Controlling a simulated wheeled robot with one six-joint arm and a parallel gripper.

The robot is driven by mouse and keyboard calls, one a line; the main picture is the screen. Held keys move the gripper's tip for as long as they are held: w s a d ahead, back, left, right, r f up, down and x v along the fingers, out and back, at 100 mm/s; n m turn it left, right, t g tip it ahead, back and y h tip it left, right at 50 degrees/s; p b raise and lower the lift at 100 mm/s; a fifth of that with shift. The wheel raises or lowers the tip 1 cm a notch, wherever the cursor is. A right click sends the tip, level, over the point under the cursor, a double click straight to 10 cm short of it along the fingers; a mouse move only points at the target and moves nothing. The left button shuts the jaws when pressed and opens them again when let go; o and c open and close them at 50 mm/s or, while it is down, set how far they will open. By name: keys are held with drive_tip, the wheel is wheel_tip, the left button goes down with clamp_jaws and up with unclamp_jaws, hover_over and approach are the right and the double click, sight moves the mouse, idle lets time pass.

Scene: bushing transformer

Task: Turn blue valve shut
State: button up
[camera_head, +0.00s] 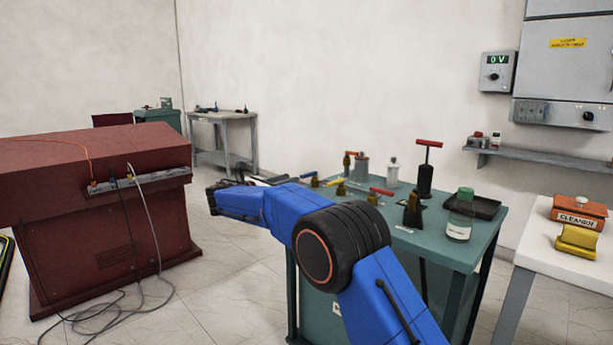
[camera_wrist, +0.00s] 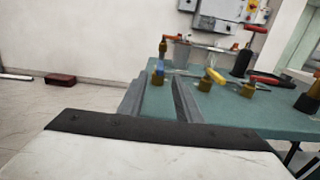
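The blue-handled brass valve (camera_wrist: 158,75) stands at the left end of the green table (camera_wrist: 225,107) in the wrist view. In that view it shows between and beyond the two grey fingers of my gripper (camera_wrist: 157,90), which are apart with nothing held. I cannot tell how far the valve is from the fingertips. A small blue handle also shows in the head view (camera_head: 308,175), near the table's far left part. There my gripper (camera_head: 214,198) is at the far end of my blue arm, left of the table, with its fingers unclear.
Other brass valves, one with a red handle (camera_head: 381,191), stand on the table. A red-handled pump (camera_head: 427,167), a bottle (camera_head: 460,215) and a dark tray (camera_head: 474,206) are to the right. A dark red cabinet (camera_head: 105,215) stands left, with floor between.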

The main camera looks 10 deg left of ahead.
sight(307, 174)
drive_tip(key=x, duration=1)
drive_tip(key=shift+d, duration=0.1)
clamp_jaws()
